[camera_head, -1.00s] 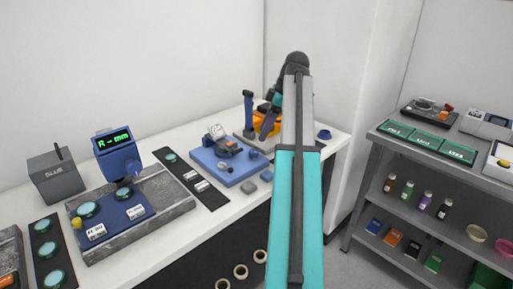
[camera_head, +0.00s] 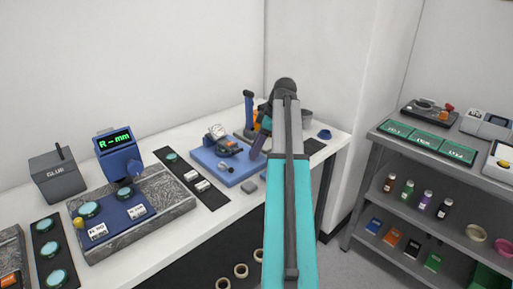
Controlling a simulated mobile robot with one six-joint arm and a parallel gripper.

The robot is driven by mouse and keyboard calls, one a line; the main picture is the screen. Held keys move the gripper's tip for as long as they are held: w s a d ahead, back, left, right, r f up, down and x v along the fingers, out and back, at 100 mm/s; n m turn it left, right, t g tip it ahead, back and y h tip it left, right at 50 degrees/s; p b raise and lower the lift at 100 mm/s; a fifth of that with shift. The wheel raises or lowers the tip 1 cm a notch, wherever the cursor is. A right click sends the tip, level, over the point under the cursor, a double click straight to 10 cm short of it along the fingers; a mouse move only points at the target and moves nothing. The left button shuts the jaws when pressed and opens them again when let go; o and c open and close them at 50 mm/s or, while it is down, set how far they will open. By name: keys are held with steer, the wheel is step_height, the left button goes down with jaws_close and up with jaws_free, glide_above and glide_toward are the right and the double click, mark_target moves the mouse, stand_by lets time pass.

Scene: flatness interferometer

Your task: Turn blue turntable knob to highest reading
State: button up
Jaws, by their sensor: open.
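A blue fixture (camera_head: 210,165) with a round white dial gauge (camera_head: 217,131) stands on the bench, left of my arm. A grey round part (camera_head: 226,168) sits on its top. The gauge needle is too small to read. My gripper (camera_head: 255,153) is small and dark at the end of my arm, pointing down over the right end of the fixture. It appears open; its fingertips are hard to make out. The turntable knob is not clearly visible; my gripper covers the spot where a dark blue round part showed earlier. I cannot tell whether they touch.
A dark blue post (camera_head: 249,108) and an orange item stand behind.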

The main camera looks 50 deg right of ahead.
steer(key=shift+c, duration=0.2)
steer(key=c, duration=1)
steer(key=shift+m, duration=0.4)
steer(key=m+p, duration=0.1)
steer(key=m+h, duration=0.1)
steer(key=m, duration=0.1)
steer(key=m+h+p, duration=0.1)
steer(key=shift+s+a+r+m+t+p, duration=0.1)
steer(key=shift+s+a+m+t+p, duration=0.05)
steer(key=shift+a+m+t+p, duration=0.2)
steer(key=m+h+p, duration=0.1)
steer(key=m, duration=0.3)
steer(key=shift+p, duration=0.3)
steer(key=shift+m+h+p, duration=0.35)
steer(key=shift+m+h, duration=0.35)
steer(key=shift+m, duration=0.45)
